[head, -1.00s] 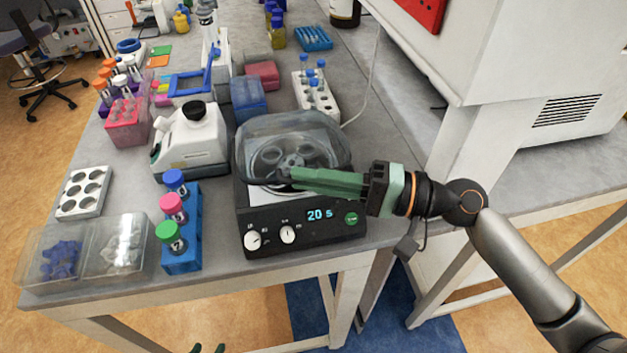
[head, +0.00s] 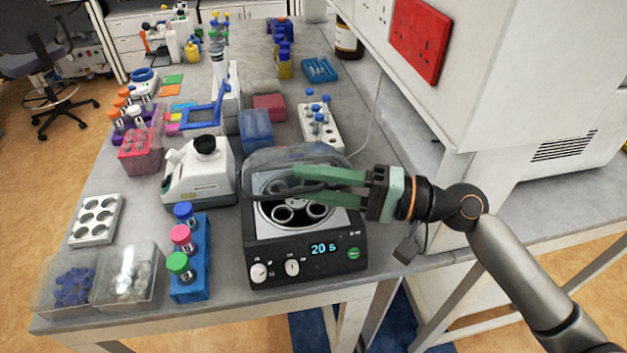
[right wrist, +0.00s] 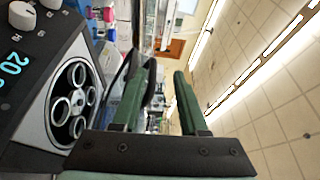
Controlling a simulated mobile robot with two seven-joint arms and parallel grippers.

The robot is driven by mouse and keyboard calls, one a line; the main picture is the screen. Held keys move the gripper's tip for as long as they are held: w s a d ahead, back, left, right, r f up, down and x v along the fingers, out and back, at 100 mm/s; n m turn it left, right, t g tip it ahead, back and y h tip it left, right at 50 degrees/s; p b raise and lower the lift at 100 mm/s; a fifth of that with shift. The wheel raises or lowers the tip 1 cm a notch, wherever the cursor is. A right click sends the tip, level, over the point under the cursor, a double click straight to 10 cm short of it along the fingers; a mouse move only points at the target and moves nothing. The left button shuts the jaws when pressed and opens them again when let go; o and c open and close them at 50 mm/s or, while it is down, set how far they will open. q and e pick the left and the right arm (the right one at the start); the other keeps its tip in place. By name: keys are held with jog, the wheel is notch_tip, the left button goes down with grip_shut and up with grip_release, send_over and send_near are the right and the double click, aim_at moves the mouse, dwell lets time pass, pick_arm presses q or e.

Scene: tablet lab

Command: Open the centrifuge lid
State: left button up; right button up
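The centrifuge (head: 305,250) is a dark box with two white knobs and a display reading 20 s; it stands near the bench's front edge. Its clear, dark-rimmed lid (head: 285,157) is tilted up at the front and partly open. The rotor (head: 290,212) with round holes shows below it, and also in the right wrist view (right wrist: 72,100). My right gripper (head: 298,182) is at the raised lid's front edge, its green fingers apart. In the right wrist view (right wrist: 163,80) the dark rim is beside one finger; whether it touches is unclear. My left gripper is out of view.
A blue rack (head: 190,268) with capped tubes stands left of the centrifuge, a white instrument (head: 200,172) behind it. A blue box (head: 256,130) and a white tube rack (head: 322,128) stand behind the centrifuge. A large white cabinet (head: 480,100) is at the right.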

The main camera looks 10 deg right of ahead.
dwell(0.3)
jog(key=shift+s+d+f, duration=0.1)
jog(key=shift+d, duration=0.1)
jog(key=b+v, duration=0.4)
jog(key=v, duration=0.8)
jog(key=shift+s, duration=0.1)
